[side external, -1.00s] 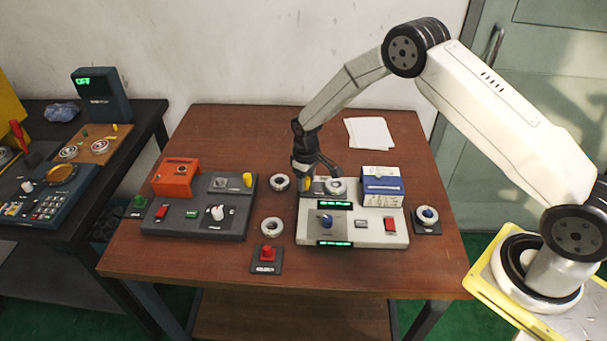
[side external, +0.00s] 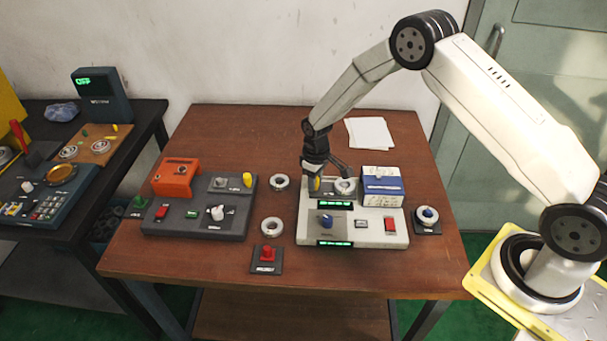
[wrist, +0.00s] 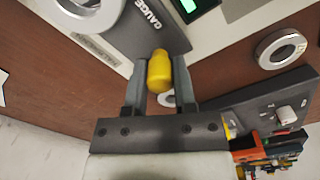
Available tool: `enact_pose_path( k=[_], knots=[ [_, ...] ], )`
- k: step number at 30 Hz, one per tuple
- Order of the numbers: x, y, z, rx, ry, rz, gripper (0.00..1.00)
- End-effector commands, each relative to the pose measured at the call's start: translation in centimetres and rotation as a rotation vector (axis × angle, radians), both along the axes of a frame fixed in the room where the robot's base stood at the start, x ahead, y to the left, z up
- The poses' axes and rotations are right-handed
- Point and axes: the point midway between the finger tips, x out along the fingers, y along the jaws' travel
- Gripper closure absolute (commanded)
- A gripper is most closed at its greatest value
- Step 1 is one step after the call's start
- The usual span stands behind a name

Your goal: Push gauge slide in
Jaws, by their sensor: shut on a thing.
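The gauge slide's yellow handle (side external: 318,184) stands at the left back of the white console (side external: 380,226). My gripper (side external: 316,178) is down at this handle from behind and above. In the wrist view the yellow handle (wrist: 159,70) sits between the two fingers of my gripper (wrist: 159,82), which are shut on it. The dark gauge plate (wrist: 150,32) with the word GAUGE lies just beyond. A pale bearing ring (side external: 345,186) lies to the right of the handle; it is partly cut off in the wrist view (wrist: 88,14). The fingers partly hide the slide.
A blue-and-white box (side external: 382,184) stands on the console right of the ring. Loose rings (side external: 279,183) (side external: 271,227) lie left of the console. A dark panel (side external: 200,226) with an orange housing (side external: 176,176) is further left. White paper (side external: 369,133) lies behind.

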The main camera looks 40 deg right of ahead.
Motion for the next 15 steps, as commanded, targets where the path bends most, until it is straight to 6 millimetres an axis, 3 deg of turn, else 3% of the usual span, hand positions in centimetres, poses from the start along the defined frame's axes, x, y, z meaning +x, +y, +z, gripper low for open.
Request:
enact_pose_path(
  k=[15],
  knots=[
    [-1.5,-1.6,0.1,-0.001,-0.001,-0.002,1.0]
  ],
)
